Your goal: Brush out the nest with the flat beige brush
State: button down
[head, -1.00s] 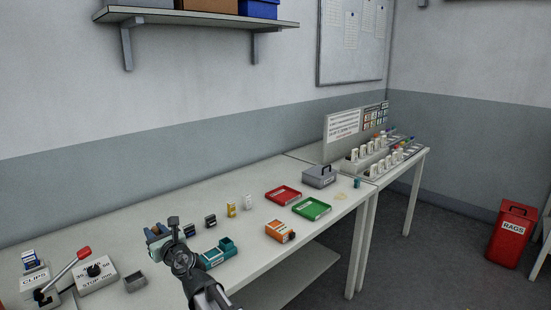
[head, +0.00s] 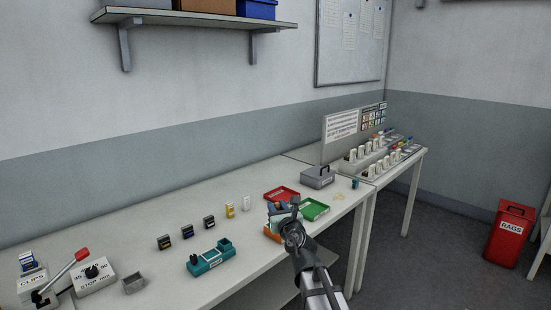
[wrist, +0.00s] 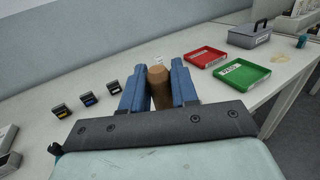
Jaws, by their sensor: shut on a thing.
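Red (head: 281,194) and green (head: 314,210) trays lie beyond my gripper, near a grey lidded box (head: 318,178). A lever device (head: 72,272) stands at left.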

jog(key=d+m+h, duration=0.3)
jog(key=d+h, duration=0.2)
jog(key=d, duration=1.9)
jog(key=s+a+n+y, duration=0.2)
jog(key=a+n+y, duration=0.35)
jog(key=a, duration=2.75)
jog(key=s+a+f+n+g+y, duration=0.15)
jog(key=s+a+g+y, duration=0.35)
jog(key=a, duration=1.3)
jog(key=s+a+f+n+g+y, duration=0.1)
jog(key=s+a+n+g+y, duration=0.4)
jog(key=a, duration=1.3)
jog(key=shift+s+a+f+m+t+h, duration=0.1)
jog(key=shift+s+f+m+t+h, duration=0.35)
jog(key=shift+f, duration=1.1)
jog(key=shift+s+f+m+t+y, duration=0.1)
jog(key=shift+s+f+t, duration=0.15)
jog(key=shift+f+t, duration=0.85)
jog(key=shift+s+a+f+m+t+h, duration=0.15)
jog(key=shift+s+f+m+h, duration=0.15)
jog(key=shift+f, duration=1.65)
jog(key=shift+d+f, duration=0.1)
jog(key=shift+f, duration=0.05)
jog(key=c, duration=0.9)
grip_release()
jog(key=shift+o, duration=0.2)
jog(key=shift+r, duration=0.2)
